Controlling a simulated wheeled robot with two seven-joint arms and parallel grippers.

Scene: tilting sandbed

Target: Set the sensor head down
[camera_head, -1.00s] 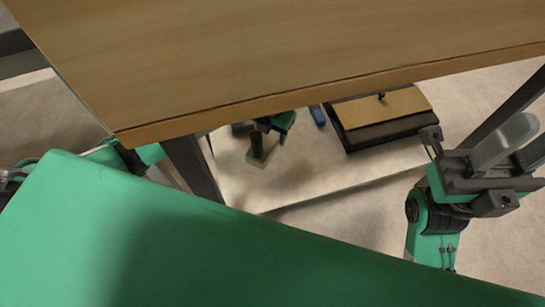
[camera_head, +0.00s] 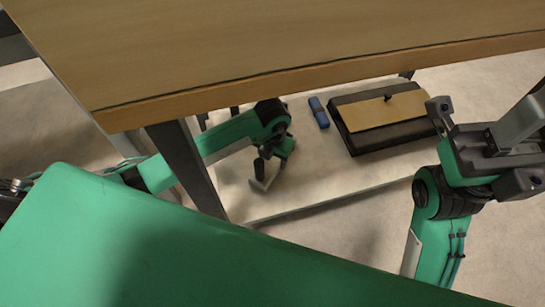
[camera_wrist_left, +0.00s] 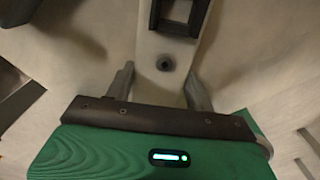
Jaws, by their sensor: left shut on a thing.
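My left arm reaches in from the left below the wooden board, and its gripper (camera_head: 268,158) points down over the pale low surface. In the left wrist view its two fingers (camera_wrist_left: 158,88) are shut on a light grey piece, seemingly the sensor head (camera_wrist_left: 165,40), with a round hole and a dark square frame.
A black tray (camera_head: 372,142) with a tan panel and small dark knob is right of the left gripper. A blue block (camera_head: 319,113) lies between them. The wooden board (camera_head: 290,45) overhangs the pale surface (camera_head: 330,185), whose front part is clear.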

